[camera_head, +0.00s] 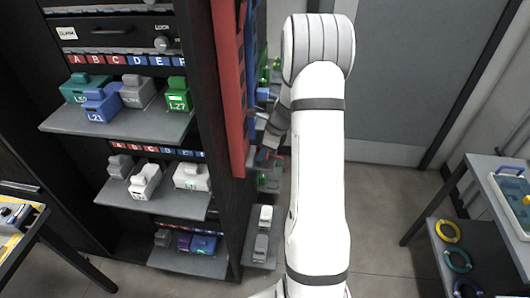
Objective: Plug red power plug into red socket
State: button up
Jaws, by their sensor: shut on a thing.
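My gripper (268,152) is at the side of the black rack, left of my white arm, and is partly hidden by the arm. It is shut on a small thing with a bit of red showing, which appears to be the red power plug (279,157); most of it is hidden. A tall red panel (229,90) runs down the rack's side just left of the gripper. I cannot make out the red socket, or whether the plug touches anything.
Grey shelves (125,122) on the rack hold several coloured modules, such as a blue one (102,106) and a green one (177,96). A side table (480,180) with coloured rings below stands at the right. The floor (385,225) between is clear.

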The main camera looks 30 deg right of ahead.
jog(key=shift+d+r+b, duration=0.2)
jog(key=shift+r+b, duration=0.1)
jog(key=shift+r, duration=0.3)
notch_tip(320, 180, up, 5)
jog(key=shift+r, duration=0.2)
jog(key=s+d+b, duration=0.1)
jog(key=s+d, duration=0.2)
jog(key=d, duration=0.2)
jog(key=s+d+b, duration=0.1)
jog(key=s+d, duration=0.3)
jog(key=d, duration=0.1)
jog(key=s+d+b, duration=0.1)
jog(key=s+d, duration=0.3)
jog(key=d, duration=0.2)
jog(key=shift+s+d+r+b, duration=0.1)
jog(key=shift+r+b, duration=0.1)
jog(key=shift+b, duration=0.1)
